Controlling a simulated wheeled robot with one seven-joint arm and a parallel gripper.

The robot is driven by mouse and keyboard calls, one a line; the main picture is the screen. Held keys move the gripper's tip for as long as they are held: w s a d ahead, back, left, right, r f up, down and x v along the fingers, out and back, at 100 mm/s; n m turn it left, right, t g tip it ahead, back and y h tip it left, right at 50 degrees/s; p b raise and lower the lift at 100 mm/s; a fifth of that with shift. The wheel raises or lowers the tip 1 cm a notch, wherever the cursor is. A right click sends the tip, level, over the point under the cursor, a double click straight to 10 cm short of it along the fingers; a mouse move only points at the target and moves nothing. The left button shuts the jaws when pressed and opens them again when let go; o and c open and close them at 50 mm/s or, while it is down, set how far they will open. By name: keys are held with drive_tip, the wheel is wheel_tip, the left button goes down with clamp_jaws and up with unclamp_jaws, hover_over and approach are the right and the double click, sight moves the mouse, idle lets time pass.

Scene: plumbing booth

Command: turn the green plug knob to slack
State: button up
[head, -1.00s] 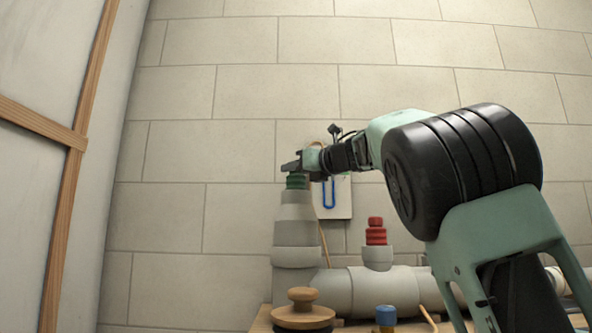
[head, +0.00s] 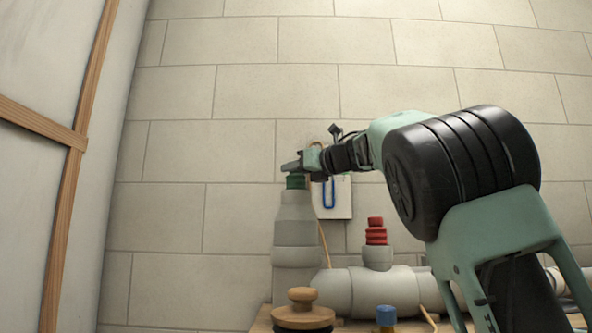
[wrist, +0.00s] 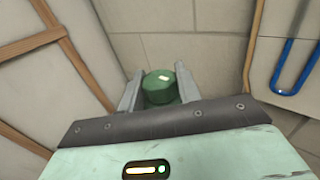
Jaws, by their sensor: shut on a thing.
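The green plug knob (head: 297,182) sits on top of the upright grey pipe (head: 296,222). In the wrist view the knob (wrist: 159,87) is a round green cap with a small pale mark on its top. My gripper (head: 291,166) reaches in from the right at the knob's height. In the wrist view my gripper (wrist: 158,84) has one finger on each side of the knob and is shut on it. The head view shows only part of the knob below the fingers.
A red plug (head: 376,231) stands on a shorter branch of the grey horizontal pipe. A wooden-knobbed thing (head: 302,308) and a blue-capped thing (head: 386,316) stand in front. A blue hooked item (head: 329,192) hangs on a wall board behind my gripper. The wall to the left is clear.

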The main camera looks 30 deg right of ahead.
idle(0.4)
drive_tip(key=o, duration=1)
drive_tip(key=shift+c, duration=0.2)
drive_tip(key=shift+b+v, duration=0.4)
drive_tip(key=shift+v, duration=0.4)
drive_tip(key=b+v, duration=0.7)
drive_tip(key=v, duration=0.9)
